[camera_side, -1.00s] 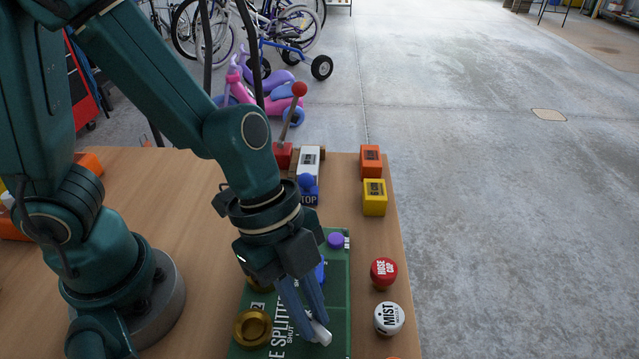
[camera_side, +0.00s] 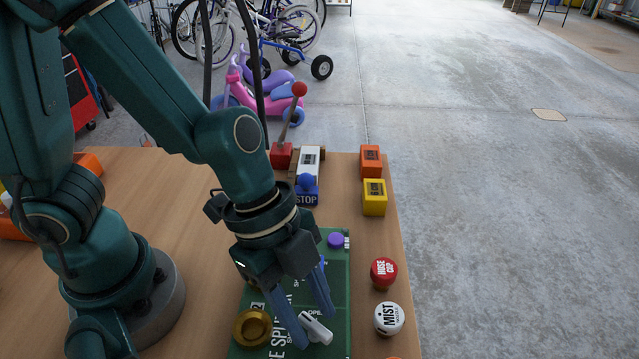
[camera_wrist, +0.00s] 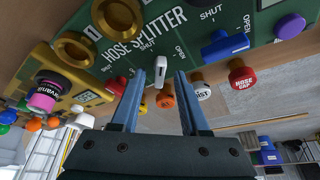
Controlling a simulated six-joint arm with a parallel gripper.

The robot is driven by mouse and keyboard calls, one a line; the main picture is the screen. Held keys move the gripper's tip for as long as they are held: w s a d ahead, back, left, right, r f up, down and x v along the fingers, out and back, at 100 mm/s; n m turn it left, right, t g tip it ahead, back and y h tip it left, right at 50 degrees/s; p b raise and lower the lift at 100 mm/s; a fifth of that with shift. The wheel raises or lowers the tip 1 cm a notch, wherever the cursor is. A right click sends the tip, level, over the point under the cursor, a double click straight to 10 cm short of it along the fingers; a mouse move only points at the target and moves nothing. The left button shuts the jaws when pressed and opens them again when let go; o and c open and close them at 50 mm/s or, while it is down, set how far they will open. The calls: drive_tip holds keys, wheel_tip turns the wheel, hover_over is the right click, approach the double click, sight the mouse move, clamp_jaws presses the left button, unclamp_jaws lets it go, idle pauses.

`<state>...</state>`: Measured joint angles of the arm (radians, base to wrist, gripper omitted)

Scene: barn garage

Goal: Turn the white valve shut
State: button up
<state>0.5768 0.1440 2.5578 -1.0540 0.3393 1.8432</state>
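The white valve (camera_side: 316,329) is a small lever handle on the green hose splitter board (camera_side: 339,275). In the wrist view the white valve (camera_wrist: 160,71) stands roughly upright in the picture, with SHUT printed up and to its left and OPEN to its right. My gripper (camera_side: 314,326) is open, with its blue fingers on either side of the handle. In the wrist view my gripper (camera_wrist: 160,78) shows a gap on both sides of the handle. The fingers hide part of the board's lettering in the side view.
A brass knob (camera_side: 252,327) is left of the white valve. A blue valve (camera_wrist: 226,45) and a purple knob (camera_side: 336,240) are also on the board. The red hose cap knob (camera_side: 383,271) and white mist knob (camera_side: 389,318) stand right of the board.

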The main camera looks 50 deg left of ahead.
drive_tip(key=shift+a+r, duration=0.1)
drive_tip(key=shift+r, duration=0.55)
drive_tip(key=shift+v, duration=1.9)
drive_tip(key=shift+a, duration=0.1)
